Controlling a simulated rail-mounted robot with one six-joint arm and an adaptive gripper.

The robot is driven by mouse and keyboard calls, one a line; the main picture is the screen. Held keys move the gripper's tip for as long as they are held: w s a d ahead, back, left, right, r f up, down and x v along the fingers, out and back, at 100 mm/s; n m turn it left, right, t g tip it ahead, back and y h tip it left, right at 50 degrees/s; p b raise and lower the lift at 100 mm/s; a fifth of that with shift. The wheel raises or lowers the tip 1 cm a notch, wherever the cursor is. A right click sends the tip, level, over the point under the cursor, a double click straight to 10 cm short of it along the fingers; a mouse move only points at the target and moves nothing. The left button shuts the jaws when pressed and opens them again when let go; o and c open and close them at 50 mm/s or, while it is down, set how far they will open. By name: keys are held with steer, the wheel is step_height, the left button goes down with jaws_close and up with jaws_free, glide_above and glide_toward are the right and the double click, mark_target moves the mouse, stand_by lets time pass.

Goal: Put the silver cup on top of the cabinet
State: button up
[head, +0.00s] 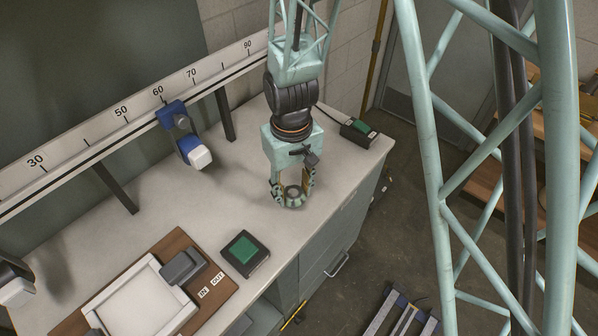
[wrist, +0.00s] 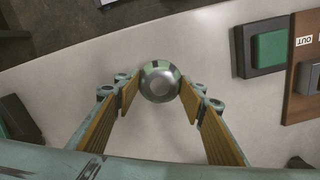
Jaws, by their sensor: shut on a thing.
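The silver cup (wrist: 160,82) is a small round metal piece, seen from above in the wrist view. My gripper (wrist: 158,88) is shut on it, with a tan-padded finger against each side. In the head view my gripper (head: 292,197) points down over the pale top of the cabinet (head: 235,205), near its front edge. The cup (head: 293,191) shows there between the fingers, partly hidden by them. The cup is at or just above the cabinet top; I cannot tell whether it touches.
A green-topped block (head: 244,253) and a wooden board with a white tray (head: 140,300) lie to the left. Another green-topped block (head: 359,131) stands at the far right corner. A blue clamp piece (head: 183,135) hangs from the ruled rail behind. The surface around my gripper is clear.

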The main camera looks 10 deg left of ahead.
glide_above(299, 179)
steer(key=shift+s+d+f, duration=0.1)
steer(key=shift+s+f, duration=0.35)
steer(key=shift+w, duration=0.1)
steer(key=shift+w, duration=0.35)
steer(key=shift+f, duration=1.8)
steer(key=shift+f, duration=0.15)
steer(key=o, duration=0.8)
steer(key=shift+o, duration=0.2)
step_height(299, 179, up, 12)
steer(key=shift+p, duration=0.35)
